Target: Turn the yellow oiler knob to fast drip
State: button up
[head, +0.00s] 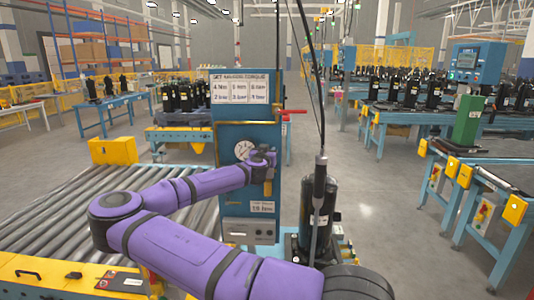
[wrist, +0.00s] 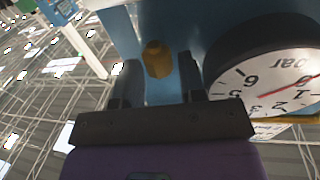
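The yellow oiler knob (wrist: 157,60) shows in the wrist view against the blue panel, between the tips of my gripper (wrist: 160,65). The two dark fingers stand apart, with a visible gap between the knob and the left finger. A darker yellow piece shows by the right finger; I cannot tell whether it belongs to the knob. In the head view my gripper (head: 264,158) is at the front of the blue panel (head: 262,115), just right of the round gauge. There the gripper largely hides the knob, and its setting cannot be read.
The white pressure gauge (head: 243,150) sits close beside my gripper and fills the right of the wrist view (wrist: 275,85). A black hanging tool (head: 319,190) and a black cylinder stand right of the panel. A roller conveyor (head: 60,225) lies at left.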

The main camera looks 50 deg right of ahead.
jog(key=c, duration=0.7)
jog(key=shift+o, duration=0.2)
jog(key=shift+s+d+n+t+y, duration=0.1)
jog(key=shift+d+n+t+y, duration=0.05)
jog(key=shift+n+t+y, duration=0.85)
jog(key=shift+s+d+n+t+y, duration=0.1)
jog(key=shift+n+t+y, duration=0.65)
jog(key=shift+t, duration=0.45)
jog(key=shift+d+n+t+y, duration=0.1)
jog(key=shift+n+t+y, duration=0.65)
jog(key=shift+y, duration=0.3)
jog(key=shift+s+d+n+t+y, duration=0.1)
jog(key=shift+n+t+y, duration=0.65)
jog(key=shift+n+y, duration=0.55)
jog(key=shift+y, duration=0.7)
